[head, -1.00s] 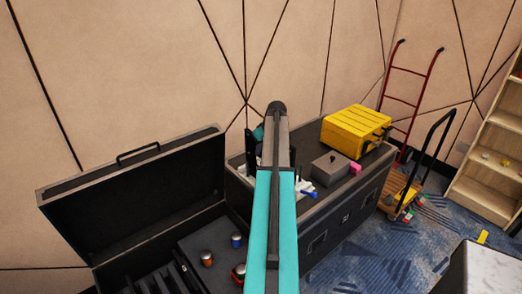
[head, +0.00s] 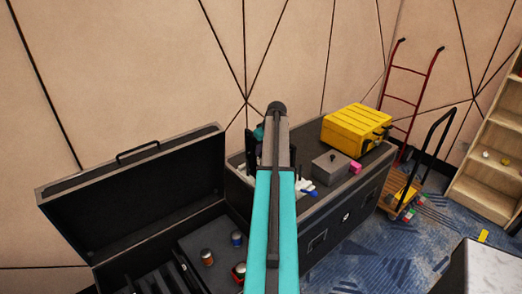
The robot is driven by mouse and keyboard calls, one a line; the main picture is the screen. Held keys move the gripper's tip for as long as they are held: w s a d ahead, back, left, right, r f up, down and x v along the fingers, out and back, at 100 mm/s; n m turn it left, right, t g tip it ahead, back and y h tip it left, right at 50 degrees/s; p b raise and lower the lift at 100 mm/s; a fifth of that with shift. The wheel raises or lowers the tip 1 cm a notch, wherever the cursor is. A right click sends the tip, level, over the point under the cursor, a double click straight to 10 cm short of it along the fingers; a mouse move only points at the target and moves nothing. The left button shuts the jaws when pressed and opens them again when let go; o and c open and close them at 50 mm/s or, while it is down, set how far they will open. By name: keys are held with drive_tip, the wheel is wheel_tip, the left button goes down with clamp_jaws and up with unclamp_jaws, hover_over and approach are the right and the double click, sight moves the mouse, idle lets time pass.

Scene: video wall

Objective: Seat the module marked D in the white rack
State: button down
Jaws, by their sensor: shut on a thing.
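My teal and grey arm rises through the middle of the head view and hides what lies behind it. My gripper is hidden behind this arm, so what it holds does not show. White parts (head: 305,185) show just right of the arm on top of the dark case, with a bit of blue (head: 309,193) beside them. More pale and dark parts show left of the arm. They may belong to the white rack, but I cannot tell. No mark D is readable.
The dark case (head: 345,205) carries a grey box (head: 331,168), a pink block (head: 355,167) and a yellow case (head: 356,129). An open black case (head: 135,200) at left holds small cans (head: 207,257). A red hand truck (head: 408,100) leans at the wall.

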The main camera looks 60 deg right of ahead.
drive_tip(key=c, duration=1.2)
unclamp_jaws()
drive_tip(key=shift+r+p, duration=1.7)
drive_tip(key=shift+r, duration=2.3)
drive_tip(key=shift+a, duration=0.15)
